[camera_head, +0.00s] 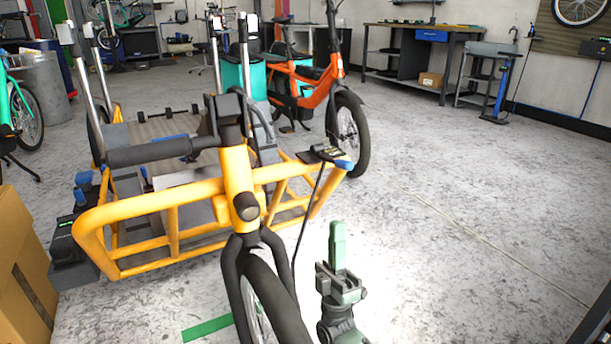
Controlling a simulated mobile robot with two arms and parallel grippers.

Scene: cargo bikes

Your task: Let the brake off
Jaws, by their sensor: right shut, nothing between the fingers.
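A cargo bike with a yellow tube frame (240,182) stands in the middle of the head view, its front wheel (272,300) toward me. A black handlebar grip (150,152) sticks out to the left. A black part with a cable (322,154) sits at the frame's right corner, beside a blue end piece. I cannot tell which part is the brake. My right gripper (338,240) is at the lower middle, right of the front wheel, its green fingers pointing up, shut and empty. It appears apart from the bike. My left gripper is not in view.
A cardboard box (18,270) stands at the lower left. An orange bike (310,85) is behind the yellow frame. A workbench (405,50) and a blue floor pump (500,88) stand at the back right. The floor on the right is clear.

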